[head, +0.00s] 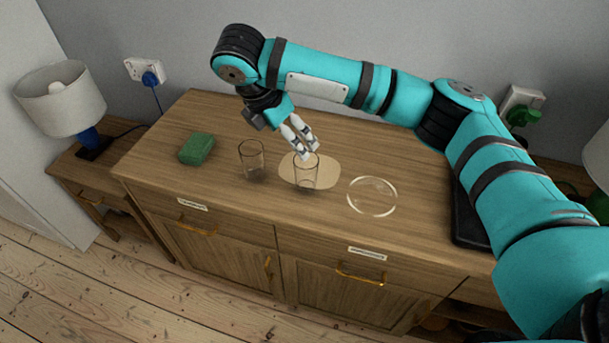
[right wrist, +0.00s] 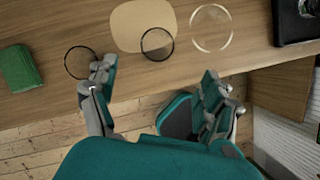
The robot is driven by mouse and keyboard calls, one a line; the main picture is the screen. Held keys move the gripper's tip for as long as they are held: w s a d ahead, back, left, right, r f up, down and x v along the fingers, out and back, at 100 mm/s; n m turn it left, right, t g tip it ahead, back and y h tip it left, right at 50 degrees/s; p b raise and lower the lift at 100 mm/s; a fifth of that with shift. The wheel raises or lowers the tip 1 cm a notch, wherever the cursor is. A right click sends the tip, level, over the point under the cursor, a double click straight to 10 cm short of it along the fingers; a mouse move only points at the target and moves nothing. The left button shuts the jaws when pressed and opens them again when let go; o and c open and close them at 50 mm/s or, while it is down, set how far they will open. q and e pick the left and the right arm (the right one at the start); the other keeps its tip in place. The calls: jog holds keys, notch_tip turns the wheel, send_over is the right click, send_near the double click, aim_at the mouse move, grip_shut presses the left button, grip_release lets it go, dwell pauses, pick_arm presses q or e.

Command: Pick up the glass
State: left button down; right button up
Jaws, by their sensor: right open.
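Two clear glasses stand upright on the wooden cabinet top. One glass (head: 306,180) is at the front part of a round beige mat (head: 325,168); the other glass (head: 251,164) stands to its left on bare wood. My right gripper (head: 307,154) is open and empty, and its fingertips overlap the rim of the glass on the mat in the head view. In the right wrist view that glass (right wrist: 157,44) lies beyond the gap between the open fingers (right wrist: 158,73), and the other glass (right wrist: 80,62) is beside the left finger. My left gripper is out of view.
A clear round dish (head: 371,197) lies right of the mat. A green block (head: 197,149) sits at the left of the top. A black flat object (head: 468,222) lies at the right end, partly behind my arm. A lamp (head: 62,100) stands on a low side table.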

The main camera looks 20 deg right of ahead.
send_near(306, 174)
jog(key=w+d+f, duration=0.3)
jog(key=f, duration=0.2)
jog(key=shift+w+a+p+x, duration=0.15)
jog(key=shift+p+x, duration=0.2)
jog(key=shift+x, duration=1)
jog(key=shift+w+a+p+x, duration=0.1)
jog(key=shift+p+x, duration=0.25)
jog(key=shift+x, duration=0.95)
jog(key=c, duration=1.5)
